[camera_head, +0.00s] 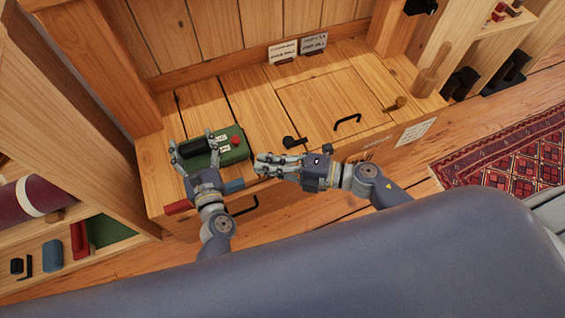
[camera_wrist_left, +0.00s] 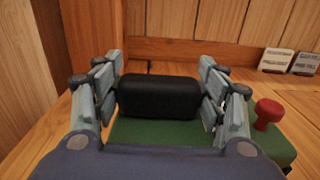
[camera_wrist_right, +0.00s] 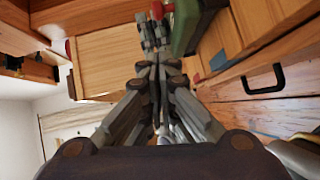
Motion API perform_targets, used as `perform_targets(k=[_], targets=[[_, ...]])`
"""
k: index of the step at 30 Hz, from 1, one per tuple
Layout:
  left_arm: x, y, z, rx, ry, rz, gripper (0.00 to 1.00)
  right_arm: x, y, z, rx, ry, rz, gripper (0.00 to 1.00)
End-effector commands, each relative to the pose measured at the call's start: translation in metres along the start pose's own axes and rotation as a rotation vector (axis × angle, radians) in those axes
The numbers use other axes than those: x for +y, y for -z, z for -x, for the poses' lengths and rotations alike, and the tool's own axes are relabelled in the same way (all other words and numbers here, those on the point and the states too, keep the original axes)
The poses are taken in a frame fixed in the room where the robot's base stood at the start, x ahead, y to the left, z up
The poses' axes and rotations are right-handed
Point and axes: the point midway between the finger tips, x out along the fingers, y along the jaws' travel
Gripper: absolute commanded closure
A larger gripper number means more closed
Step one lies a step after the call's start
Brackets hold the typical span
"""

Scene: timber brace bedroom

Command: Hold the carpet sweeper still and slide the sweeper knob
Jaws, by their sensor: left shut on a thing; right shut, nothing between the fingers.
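The carpet sweeper (camera_head: 228,157) is a green body with a black block (camera_head: 192,147) on top, lying near the left front of the wooden bench top. The red sweeper knob (camera_head: 236,141) stands at its right end and also shows in the left wrist view (camera_wrist_left: 267,112). My left gripper (camera_head: 194,150) is shut on the black block (camera_wrist_left: 158,97), one finger at each end. My right gripper (camera_head: 260,164) is shut and empty. Its fingertips point left, just right of the green body's front corner. In the right wrist view the fingertips (camera_wrist_right: 150,35) are close to the red knob.
A black fitting (camera_head: 293,142) and a black pull handle (camera_head: 347,121) are on the bench to the right. A blue block (camera_head: 232,186) and a red block (camera_head: 178,207) sit at the front edge. Two cards (camera_head: 284,51) stand at the back. The rear middle of the bench is clear.

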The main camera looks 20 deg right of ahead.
Motion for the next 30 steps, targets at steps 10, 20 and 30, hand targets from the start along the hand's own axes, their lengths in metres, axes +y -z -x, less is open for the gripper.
perform_targets(k=[10, 20, 30], targets=[[0.000, 0.000, 0.000, 0.000, 0.000, 0.000, 0.75, 0.001, -0.020, -0.054, -0.001, -0.001, 0.000, 1.00], [0.000, 0.000, 0.000, 0.000, 0.000, 0.000, 0.75, 0.000, -0.028, -0.062, 0.001, 0.000, 0.001, 1.00], [0.000, 0.000, 0.000, -0.001, 0.000, 0.000, 0.75, 0.002, -0.037, -0.068, 0.000, -0.001, 0.001, 1.00]])
